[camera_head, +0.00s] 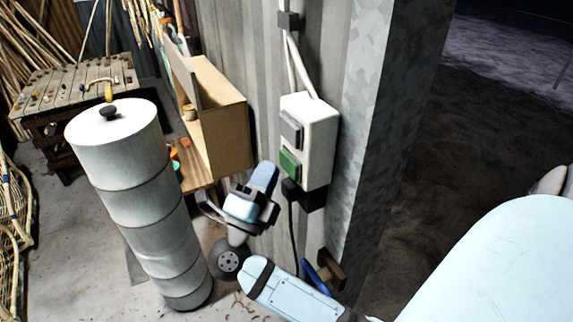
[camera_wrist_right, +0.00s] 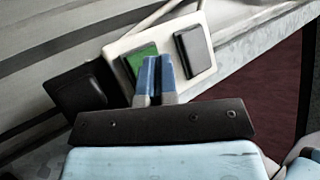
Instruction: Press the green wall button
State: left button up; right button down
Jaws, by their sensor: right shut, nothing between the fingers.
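The green button (camera_head: 290,161) is the lower of two buttons on a white wall box (camera_head: 321,140). A grey button (camera_head: 292,127) sits above it. My right gripper (camera_head: 262,180) is just to the lower left of the box in the head view. In the right wrist view its blue fingertips (camera_wrist_right: 157,75) are together and empty. There they cover the right part of the green button (camera_wrist_right: 140,62), with the grey button (camera_wrist_right: 193,51) to their right. I cannot tell whether the fingertips touch the button. My left gripper is not in view.
A dark block (camera_wrist_right: 80,90) sits beside the box, below it in the head view. A white ringed cylinder (camera_head: 125,170) stands left of my arm. An open wooden cabinet (camera_head: 226,125) is behind it. The wall ends at a corner right of the box.

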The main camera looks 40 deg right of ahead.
jog(key=shift+w+a, duration=0.2)
jog(key=shift+a, duration=0.65)
jog(key=shift+w+a, duration=0.2)
jog(key=shift+a, duration=0.6)
jog(key=shift+w+a, duration=0.2)
jog(key=shift+a, duration=0.65)
